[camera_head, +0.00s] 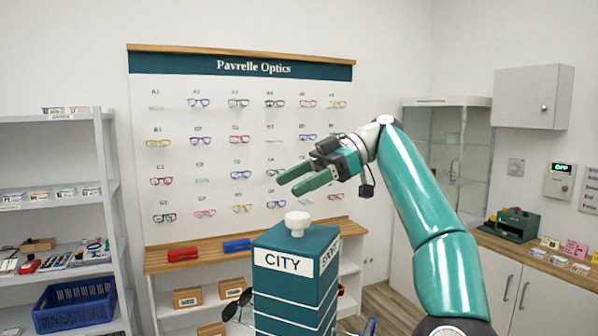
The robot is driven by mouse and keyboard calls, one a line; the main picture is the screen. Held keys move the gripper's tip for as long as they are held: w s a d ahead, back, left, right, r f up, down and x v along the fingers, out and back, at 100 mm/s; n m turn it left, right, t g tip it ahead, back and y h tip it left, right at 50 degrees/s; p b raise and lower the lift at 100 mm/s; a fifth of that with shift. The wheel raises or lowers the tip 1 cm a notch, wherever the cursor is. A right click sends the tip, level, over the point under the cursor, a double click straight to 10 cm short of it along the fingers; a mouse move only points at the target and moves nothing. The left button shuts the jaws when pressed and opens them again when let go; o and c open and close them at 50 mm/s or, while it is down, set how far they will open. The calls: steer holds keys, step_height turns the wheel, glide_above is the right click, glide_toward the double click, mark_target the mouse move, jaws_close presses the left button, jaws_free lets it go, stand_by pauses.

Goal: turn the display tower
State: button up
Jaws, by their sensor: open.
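The display tower (282,262) stands front and centre, a teal box with white lines across its sides. One face reads "CITY"; the label on the face to the right is seen at a slant and looks like "SPORT". A white knob (297,222) sits on its top. Dark glasses (236,305) hang at its left side and blue-framed ones (369,327) show at its lower right. The tower's lower part is cut off by the frame. My gripper (288,182) is open and empty, above the knob and apart from it, its fingers pointing left.
A wall board (225,115) with several rows of glasses stands behind. A wooden ledge (160,262) below it holds a red case (183,254) and a blue case (237,245). Shelves (50,210) with a blue basket (75,305) are at left. A glass cabinet (447,150) and counter are at right.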

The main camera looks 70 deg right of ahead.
steer(key=s+a+r, duration=0.2)
steer(key=a, duration=0.4)
steer(key=shift+s+r, duration=0.25)
steer(key=shift+r, duration=0.15)
